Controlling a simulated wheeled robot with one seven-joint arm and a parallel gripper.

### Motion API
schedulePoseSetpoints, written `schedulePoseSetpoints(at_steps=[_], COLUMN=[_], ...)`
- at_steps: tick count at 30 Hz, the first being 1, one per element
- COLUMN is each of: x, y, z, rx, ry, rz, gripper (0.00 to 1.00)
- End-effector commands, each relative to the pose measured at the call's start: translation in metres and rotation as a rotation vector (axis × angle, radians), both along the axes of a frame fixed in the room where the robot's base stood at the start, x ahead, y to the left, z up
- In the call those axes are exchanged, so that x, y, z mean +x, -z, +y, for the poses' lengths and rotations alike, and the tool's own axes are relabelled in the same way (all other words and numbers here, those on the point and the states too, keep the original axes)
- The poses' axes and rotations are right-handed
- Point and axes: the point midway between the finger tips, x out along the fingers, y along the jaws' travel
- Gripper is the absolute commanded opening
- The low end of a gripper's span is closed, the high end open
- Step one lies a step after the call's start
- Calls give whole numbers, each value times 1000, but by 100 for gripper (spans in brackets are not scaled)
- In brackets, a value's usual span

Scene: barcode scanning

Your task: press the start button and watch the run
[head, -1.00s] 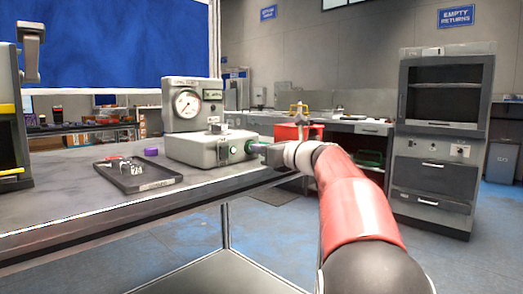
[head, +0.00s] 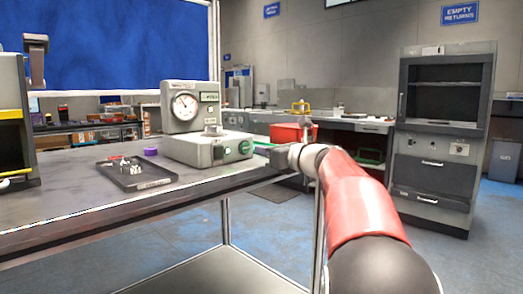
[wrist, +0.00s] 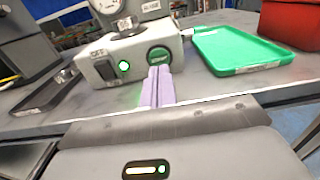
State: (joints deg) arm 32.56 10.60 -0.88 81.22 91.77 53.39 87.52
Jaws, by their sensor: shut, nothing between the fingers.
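The grey test machine (head: 195,155) stands on the bench with a round dial gauge (head: 184,106) and a small display (head: 209,97) that looks green. Its green start button (head: 245,147) is on the right end; the wrist view also shows the button (wrist: 159,55), beside a lit green lamp (wrist: 124,66) and a black switch (wrist: 104,69). My gripper (head: 262,148) is shut and empty, just right of the button. In the wrist view its pale purple fingers (wrist: 156,76) point at the button's lower edge. A small gap seems to show in the head view.
A dark tray (head: 137,173) with small metal parts and a purple block (head: 151,152) lie left of the machine. A green tray (wrist: 235,50) and a red bin (wrist: 292,22) are to the right in the wrist view. The bench's front edge lies below my gripper.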

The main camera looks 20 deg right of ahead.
Motion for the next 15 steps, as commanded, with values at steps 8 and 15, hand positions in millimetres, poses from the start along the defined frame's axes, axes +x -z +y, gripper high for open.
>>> schedulePoseSetpoints(at_steps=[8,15], x=[-48,-79], y=[-1,-1], z=[-19,-31], rx=[0,0], ry=[6,6], rz=[-2,-2], gripper=[0,0])
